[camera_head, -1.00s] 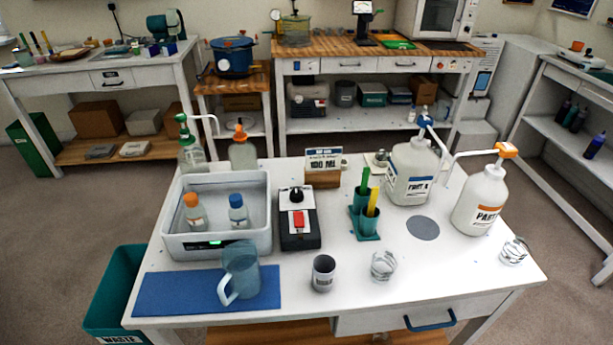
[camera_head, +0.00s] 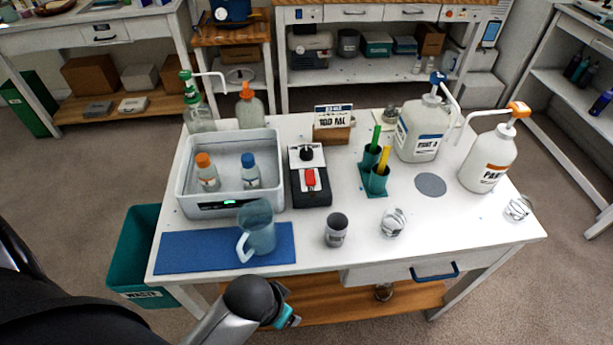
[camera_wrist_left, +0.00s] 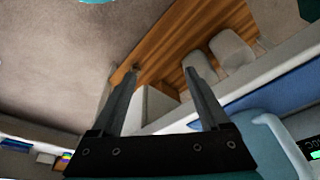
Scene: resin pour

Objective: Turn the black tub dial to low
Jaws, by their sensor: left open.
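The black dial (camera_head: 306,154) sits on the white top plate of a dark control box (camera_head: 311,188), above a red switch (camera_head: 310,179). The box stands on the table just right of the grey tub (camera_head: 184,181). The dial's setting is too small to read. My left gripper (camera_head: 288,312) is below the table's front edge in the head view, well apart from the dial. In the left wrist view its two fingers (camera_wrist_left: 162,70) are spread with nothing between them. My right gripper is in neither view.
Two capped bottles stand in the tub. A blue jug (camera_head: 258,232) on a blue mat (camera_head: 190,254), a grey cup (camera_head: 336,230) and a glass (camera_head: 393,222) stand in front of the box. A green and yellow holder (camera_head: 374,176) is to its right.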

